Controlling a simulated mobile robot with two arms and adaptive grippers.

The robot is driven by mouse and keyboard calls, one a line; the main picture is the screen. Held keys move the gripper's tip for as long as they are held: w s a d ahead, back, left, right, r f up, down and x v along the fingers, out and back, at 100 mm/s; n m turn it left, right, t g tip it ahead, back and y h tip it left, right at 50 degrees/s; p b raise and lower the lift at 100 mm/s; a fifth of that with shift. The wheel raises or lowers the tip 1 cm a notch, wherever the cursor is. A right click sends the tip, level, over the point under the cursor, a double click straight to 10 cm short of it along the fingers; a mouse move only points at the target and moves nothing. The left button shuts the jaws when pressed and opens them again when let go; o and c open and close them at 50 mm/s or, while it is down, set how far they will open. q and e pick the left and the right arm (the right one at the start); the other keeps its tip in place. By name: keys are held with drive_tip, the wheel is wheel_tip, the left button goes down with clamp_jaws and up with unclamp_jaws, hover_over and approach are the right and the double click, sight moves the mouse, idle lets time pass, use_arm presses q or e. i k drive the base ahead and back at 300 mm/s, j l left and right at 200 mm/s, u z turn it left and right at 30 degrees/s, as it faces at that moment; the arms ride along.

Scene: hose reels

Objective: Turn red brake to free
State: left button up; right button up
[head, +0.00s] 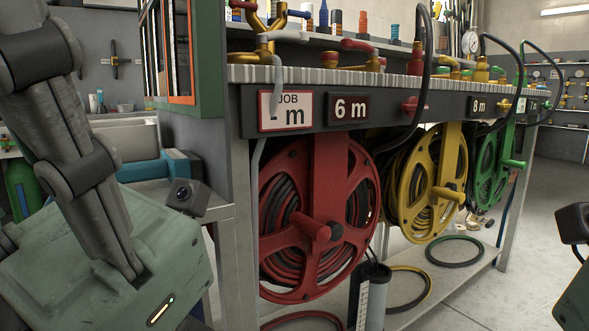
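The red brake, taken as the small red knob (413,105), sits on the dark front rail of the bench, right of the "6 m" sign (350,110). The red hose reel (318,233) hangs below it, with a red crank handle in front. Which way the brake is set is too small to tell. My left arm and gripper housing (150,262) fill the left side, well apart from the brake; no fingertips show clearly. On the right, only an edge of my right wrist (574,300) shows, and its fingers are out of view.
A yellow reel (425,190) and a green reel (492,165) hang farther along the bench, with their own knobs. A "JOB" sign (285,111) hangs at left. A black hose (424,60) loops beside the red knob. The floor (525,255) right of the bench is clear.

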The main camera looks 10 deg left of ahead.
sight(410, 107)
drive_tip(key=k+j+z, duration=0.25)
drive_tip(key=k+j, duration=0.25)
drive_tip(key=j, duration=0.25)
drive_tip(key=k+j+z, duration=0.25)
drive_tip(key=k+j, duration=0.3)
drive_tip(key=j, duration=0.15)
